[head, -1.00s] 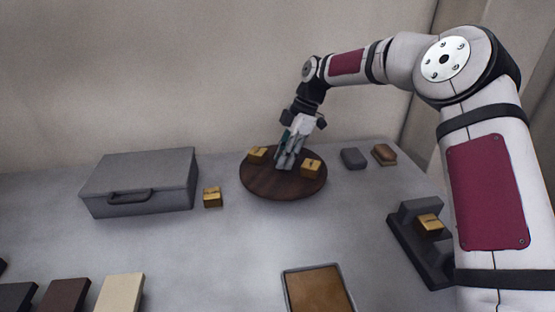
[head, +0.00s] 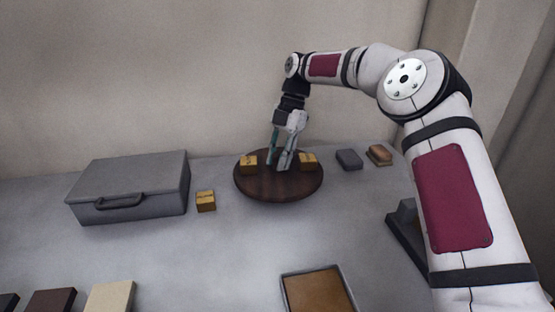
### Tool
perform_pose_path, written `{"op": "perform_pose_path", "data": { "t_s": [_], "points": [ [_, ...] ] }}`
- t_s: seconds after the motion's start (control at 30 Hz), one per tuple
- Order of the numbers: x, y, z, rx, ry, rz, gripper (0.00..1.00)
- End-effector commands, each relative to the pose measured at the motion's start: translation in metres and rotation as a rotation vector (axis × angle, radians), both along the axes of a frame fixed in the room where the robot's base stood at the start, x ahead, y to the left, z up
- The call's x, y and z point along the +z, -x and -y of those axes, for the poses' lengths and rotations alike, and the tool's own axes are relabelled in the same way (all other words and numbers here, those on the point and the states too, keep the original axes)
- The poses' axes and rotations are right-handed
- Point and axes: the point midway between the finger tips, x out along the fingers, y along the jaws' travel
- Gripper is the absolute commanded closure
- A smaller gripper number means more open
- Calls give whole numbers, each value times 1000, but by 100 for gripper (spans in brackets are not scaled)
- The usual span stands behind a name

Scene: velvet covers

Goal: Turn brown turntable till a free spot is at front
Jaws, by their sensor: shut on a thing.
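The brown turntable (head: 278,191) is a round dark wooden disc towards the back of the grey table. Two yellow boxes stand on it: one box (head: 248,165) at its left and another box (head: 307,163) at its right, slightly behind the middle. The front part of the disc is bare. My gripper (head: 282,164) points down between the two boxes, its fingers at the turntable near the middle. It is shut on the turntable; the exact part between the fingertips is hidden.
A grey case (head: 130,187) and a loose yellow box (head: 205,201) stand left of the turntable. A dark grey block (head: 349,160) and a brown item (head: 379,155) lie to its right. A brown-filled tray (head: 318,290) is at the front.

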Motion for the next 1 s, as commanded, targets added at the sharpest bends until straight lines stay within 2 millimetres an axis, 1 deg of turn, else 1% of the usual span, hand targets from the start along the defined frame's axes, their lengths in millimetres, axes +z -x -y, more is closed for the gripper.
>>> {"op": "perform_pose_path", "data": {
  "t_s": [0.4,0.93,0.97,1.0],
  "points": [
    [-1,0,0,94,2,0,100],
    [-1,0,0,105,1,0,100],
    [-1,0,0,105,1,0,68],
    [-1,0,0,105,1,0,59]
  ]
}}
